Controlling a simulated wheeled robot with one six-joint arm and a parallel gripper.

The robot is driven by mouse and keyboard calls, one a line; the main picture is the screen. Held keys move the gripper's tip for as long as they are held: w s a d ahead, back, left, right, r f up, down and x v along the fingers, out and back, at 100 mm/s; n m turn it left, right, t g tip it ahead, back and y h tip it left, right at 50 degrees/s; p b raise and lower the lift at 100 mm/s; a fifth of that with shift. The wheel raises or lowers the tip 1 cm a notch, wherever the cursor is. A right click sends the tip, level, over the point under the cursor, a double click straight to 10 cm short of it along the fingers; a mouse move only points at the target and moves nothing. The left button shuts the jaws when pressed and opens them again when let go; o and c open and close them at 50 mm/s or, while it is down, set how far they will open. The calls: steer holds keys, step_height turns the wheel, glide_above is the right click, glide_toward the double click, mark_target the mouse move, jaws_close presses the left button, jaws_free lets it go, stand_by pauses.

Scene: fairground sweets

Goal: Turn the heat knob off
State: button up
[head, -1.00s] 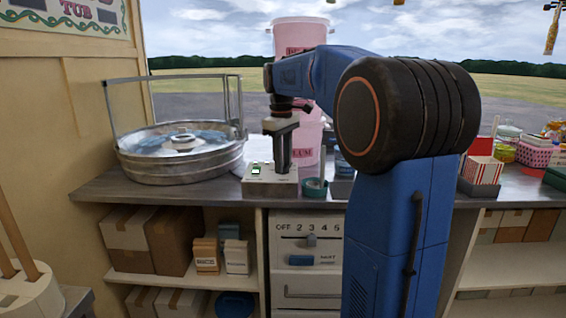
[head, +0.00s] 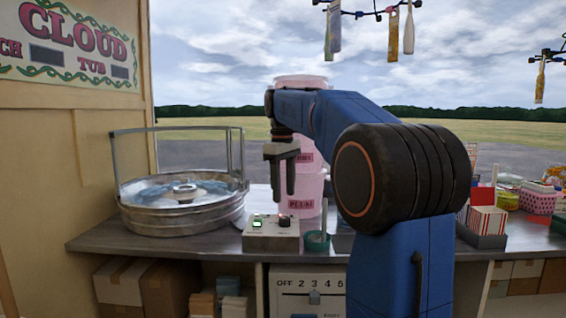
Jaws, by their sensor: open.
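A small pale control box (head: 271,235) stands on the counter beside the metal tub. It has a lit green switch or display (head: 257,222) at its left and a dark round knob (head: 284,221) at its right. The knob's pointer and any markings are too small to read. My gripper (head: 283,187) points down above the box, with its fingers apart and nothing between them. A gap shows between the fingertips and the knob, so they are not touching it.
A round metal tub with a rail (head: 185,210) stands left of the box. A teal tape roll (head: 316,241) lies right of it, and pink tubs (head: 308,190) stand behind. Below is a white panel with a slider (head: 314,298) marked OFF to 5. Bottles hang overhead.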

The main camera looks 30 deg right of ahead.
step_height(320, 180, up, 9)
steer(key=shift+a+r, duration=0.15)
steer(key=shift+a, duration=0.05)
steer(key=shift+s, duration=0.1)
stand_by(0.5)
steer(key=s+a+f+m+t, duration=0.1)
steer(key=s+a+f, duration=0.4)
steer(key=s+f, duration=0.5)
steer(key=s+a+f+m+t, duration=0.2)
steer(key=s+a+f, duration=0.3)
steer(key=s+f, duration=0.5)
steer(key=s+a+f+m+t, duration=0.1)
steer(key=s+a+f, duration=0.4)
steer(key=s+f, duration=0.5)
step_height(320, 180, down, 5)
steer(key=shift+s+a+r+m+t+y, duration=0.1)
steer(key=shift+s+a+m+t+y, duration=0.2)
steer(key=shift+s, duration=0.05)
